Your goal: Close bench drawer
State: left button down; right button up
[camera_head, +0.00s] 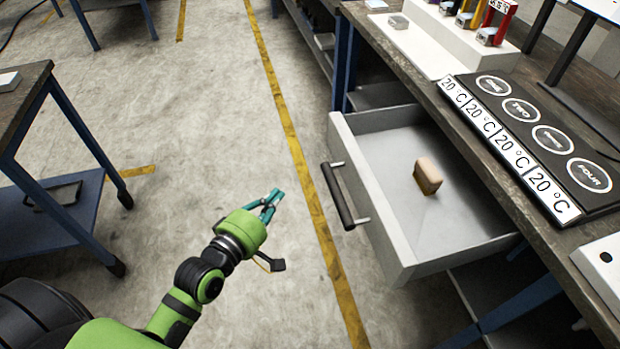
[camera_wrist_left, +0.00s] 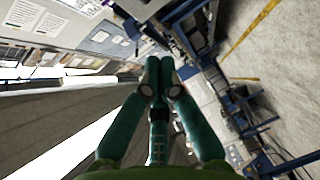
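The bench drawer (camera_head: 405,250) is a light grey box, pulled out from under the bench top on the right. Its dark bar handle (camera_head: 344,196) is on its front, facing left. My left gripper (camera_head: 276,196) is in front of the drawer, to the left of the handle and apart from it. Its teal fingers hold nothing that I can see. In the left wrist view the fingertips (camera_wrist_left: 160,66) are together. My right gripper is in neither view.
A wooden-looking block (camera_head: 428,176) lies in the drawer. A black panel with four round labels (camera_head: 545,140) is on the bench (camera_head: 450,125). A blue-legged table (camera_head: 60,205) stands at the left. The floor between is clear.

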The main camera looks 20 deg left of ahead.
pick_arm(q)
jog(key=w+d+f, duration=0.2)
jog(key=w+d, duration=0.2)
jog(key=w, duration=0.5)
jog(key=shift+w+d+p, duration=0.25)
jog(key=shift+d+p, duration=0.05)
jog(key=shift+r, duration=0.1)
